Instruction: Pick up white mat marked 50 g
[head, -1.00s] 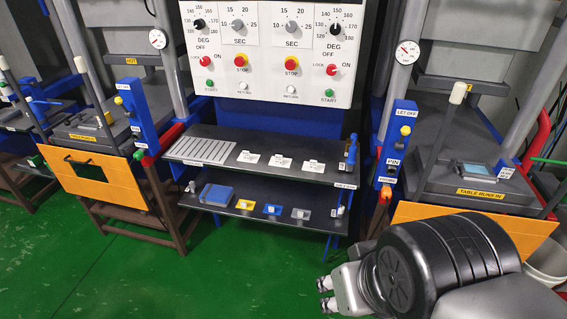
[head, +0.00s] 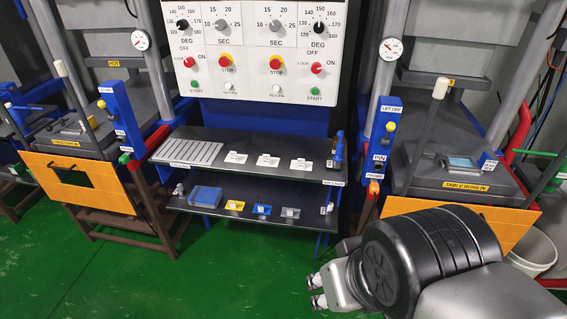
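Three small white mats lie in a row on the upper dark shelf (head: 255,177): a left one (head: 236,157), a middle one (head: 268,160) and a right one (head: 301,164). Each carries a small pale piece or label on top. Their markings are too small to read, so I cannot tell which is 50 g. My gripper (head: 315,291) is at the lower middle, in front of and below the shelves, far from the mats. Its two fingertips look apart, with nothing visible between them.
A slotted light plate (head: 193,153) lies left of the mats; a small blue-and-dark stand (head: 338,150) is at the shelf's right end. The lower shelf holds a blue box (head: 205,196) and yellow, blue and grey pads. Presses with orange fronts (head: 75,183) flank the shelves. Green floor is open in front.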

